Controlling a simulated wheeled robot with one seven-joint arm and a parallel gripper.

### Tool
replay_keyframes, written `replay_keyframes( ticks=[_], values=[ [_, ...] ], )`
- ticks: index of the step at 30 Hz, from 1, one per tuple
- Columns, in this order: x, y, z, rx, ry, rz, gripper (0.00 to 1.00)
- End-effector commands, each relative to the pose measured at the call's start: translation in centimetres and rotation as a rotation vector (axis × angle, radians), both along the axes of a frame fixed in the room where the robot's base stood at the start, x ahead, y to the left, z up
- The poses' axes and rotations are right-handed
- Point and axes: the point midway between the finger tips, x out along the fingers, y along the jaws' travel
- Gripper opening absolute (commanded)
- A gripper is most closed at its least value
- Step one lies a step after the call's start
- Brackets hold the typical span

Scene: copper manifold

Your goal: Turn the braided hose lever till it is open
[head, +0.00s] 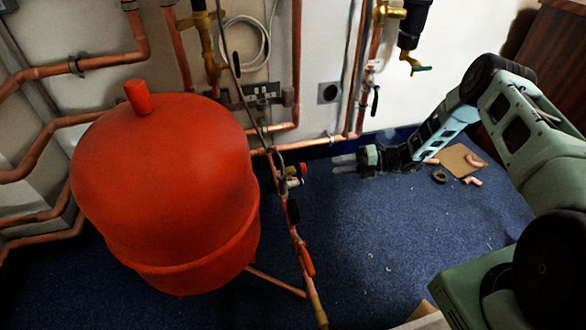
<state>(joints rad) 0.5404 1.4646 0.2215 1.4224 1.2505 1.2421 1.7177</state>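A thin grey hose (229,45) that looks braided runs down from the brass fitting at the top, behind the red tank's right side. A black lever (237,64) sits beside it. Another black lever (293,211) is lower, on the copper pipework right of the tank. I cannot tell for sure which lever belongs to the hose, nor whether either is open or closed. My gripper (344,163) points left, right of the pipework and apart from both levers. Its fingers look parted, with nothing seen between them.
The red tank (170,190) fills the left. A red lever (307,261) is on the slanting copper pipe. Pipe offcuts lie by a brown board (455,161). The blue carpet (400,235) is mostly clear.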

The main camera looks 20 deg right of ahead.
Motion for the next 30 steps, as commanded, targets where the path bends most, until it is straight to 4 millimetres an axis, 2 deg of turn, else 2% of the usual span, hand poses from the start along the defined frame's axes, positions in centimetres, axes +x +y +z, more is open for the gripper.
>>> replay_keyframes(
  ticks=[3,8,14,30],
  values=[
    [0.1,-1.9,-1.7,0.058,0.070,-0.085,0.39],
    [0.4,-1.9,-2.5,0.080,0.096,-0.112,0.39],
    [1.5,0.9,-3.1,0.076,0.094,-0.107,0.39],
    [5.7,10.9,-4.7,0.075,0.091,-0.106,0.39]
  ],
)
